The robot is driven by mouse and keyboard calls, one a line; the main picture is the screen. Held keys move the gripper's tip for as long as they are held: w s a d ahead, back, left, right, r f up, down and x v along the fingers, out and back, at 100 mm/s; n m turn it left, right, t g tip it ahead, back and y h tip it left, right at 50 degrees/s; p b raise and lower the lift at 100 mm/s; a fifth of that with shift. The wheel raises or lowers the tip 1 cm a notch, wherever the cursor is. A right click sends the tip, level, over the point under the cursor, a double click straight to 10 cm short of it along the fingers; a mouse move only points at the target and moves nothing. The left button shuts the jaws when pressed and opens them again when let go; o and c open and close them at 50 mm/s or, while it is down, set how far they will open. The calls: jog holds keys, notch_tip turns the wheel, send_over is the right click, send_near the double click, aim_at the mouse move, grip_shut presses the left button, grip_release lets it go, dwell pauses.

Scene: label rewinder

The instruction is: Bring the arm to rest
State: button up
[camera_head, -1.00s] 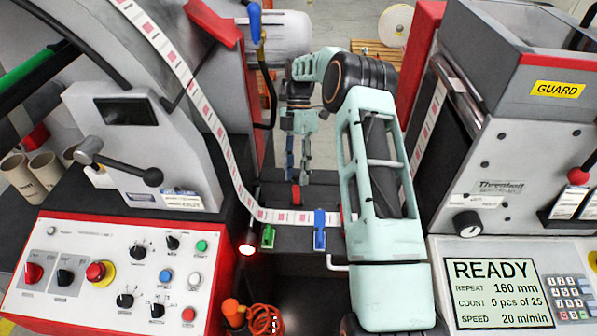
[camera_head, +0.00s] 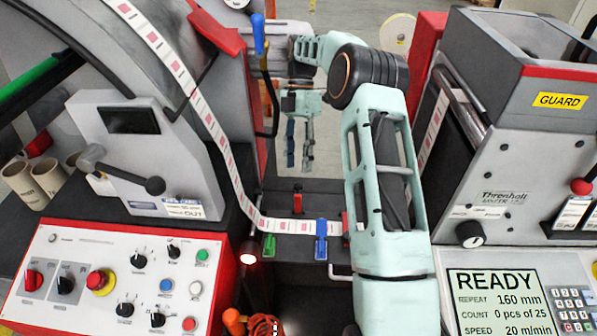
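My gripper (camera_head: 299,160) hangs from my mint-green arm in the gap between the two machine housings, fingers pointing down. Its two fingers stand apart with a gap between them and nothing visible in it, so it looks open and empty. It is behind and above the red clamp (camera_head: 297,199) on the dark splice shelf (camera_head: 283,256), apart from it. My arm's large forearm link covers part of the label web's right end and some of the shelf.
The label web (camera_head: 226,148) runs down to the shelf, where a green clamp (camera_head: 269,246) and blue clamp (camera_head: 321,239) sit. A lever with a blue handle (camera_head: 258,35) stands close left of my gripper. The control panel (camera_head: 120,275) is front left; the READY display (camera_head: 499,302) is front right.

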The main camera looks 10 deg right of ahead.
jog(key=shift+r, duration=0.9)
